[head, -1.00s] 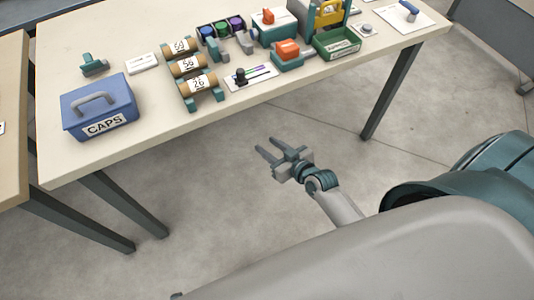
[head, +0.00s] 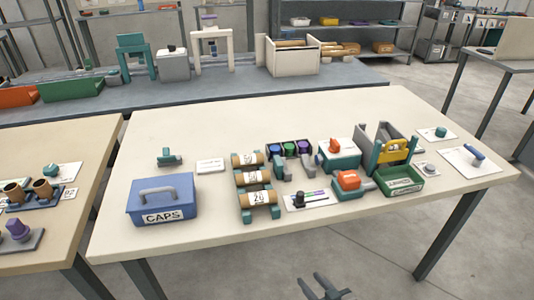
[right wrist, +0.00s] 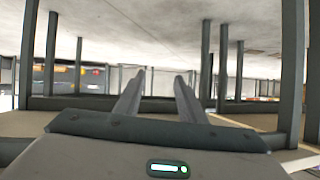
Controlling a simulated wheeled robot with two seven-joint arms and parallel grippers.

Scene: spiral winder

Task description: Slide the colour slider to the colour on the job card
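The colour slider (head: 299,200) is a dark knob on a white plate with a coloured strip, near the front edge of the table. The knob stands near the strip's left end. A small white card (head: 210,166) lies behind the blue box; I cannot read it or tell whether it is the job card. My right gripper (head: 322,284) is low in front of the table, below its edge and apart from the slider. Its two fingers are spread and empty, also in the right wrist view (right wrist: 155,82). My left gripper is not in view.
A blue CAPS box (head: 161,199) stands left of the numbered rolls (head: 258,198). An orange-topped teal block (head: 347,184) and a green tray (head: 400,181) stand right of the slider. The table's front edge (head: 330,232) lies between my right gripper and the slider.

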